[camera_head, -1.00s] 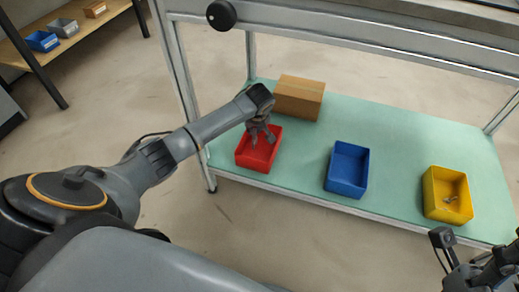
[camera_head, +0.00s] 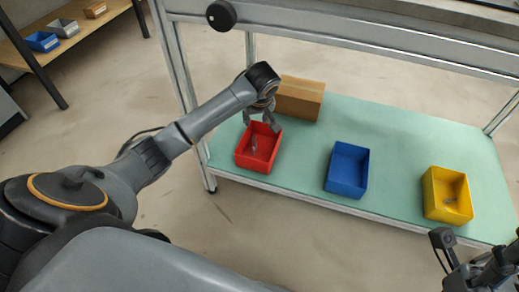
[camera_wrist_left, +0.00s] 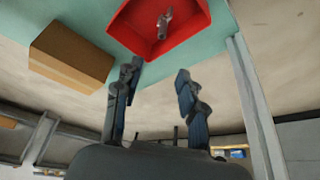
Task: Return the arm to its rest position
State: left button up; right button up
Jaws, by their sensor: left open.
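My left gripper (camera_head: 262,115) is open and empty above the back edge of the red bin (camera_head: 244,158). In the left wrist view its two fingers (camera_wrist_left: 157,78) stand apart with nothing between them. The red bin also shows in the left wrist view (camera_wrist_left: 195,35), with a small grey metal part (camera_wrist_left: 163,23) lying in it. That part shows in the head view (camera_head: 254,143) too.
A cardboard box (camera_head: 300,98) stands just behind the red bin, close to my left gripper. A blue bin (camera_head: 347,170) and a yellow bin (camera_head: 433,195) holding a small part stand on the green table top (camera_head: 400,140). A shelf (camera_head: 75,30) with small bins is at the upper left.

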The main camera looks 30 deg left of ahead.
pick_arm(q)
jog(key=v, duration=0.2)
jog(key=shift+s+d+r, duration=0.1)
jog(key=shift+r, duration=0.2)
